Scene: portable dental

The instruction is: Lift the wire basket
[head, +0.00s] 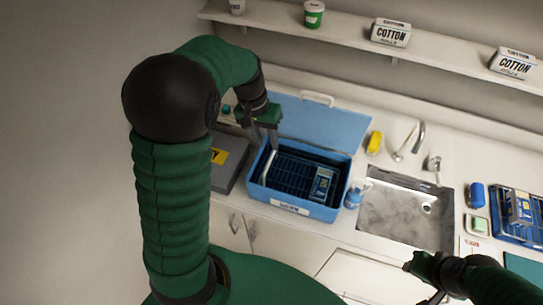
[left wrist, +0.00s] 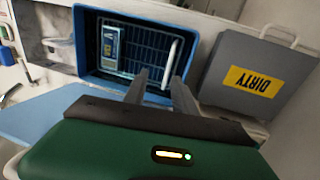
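The dark wire basket (head: 290,173) sits inside an open blue box (head: 329,214). A white bar-like handle (head: 268,164) shows at the basket's left side; in the left wrist view the handle (left wrist: 171,62) is just beyond my fingertips. A blue-and-white packet (head: 321,185) lies in the basket. My left gripper (head: 264,145) is above the box's left end, near the handle; in the left wrist view its two fingers (left wrist: 160,78) are apart with nothing between them. My right gripper (head: 424,280) is low at the right, far from the basket; its finger gap is unclear.
A grey box labelled DIRTY (head: 229,161) stands close left of the blue box. A blue-and-white bottle (head: 354,194), a sink (head: 402,212) and a yellow item (head: 374,142) are to the right. The blue lid (head: 322,122) stands open behind.

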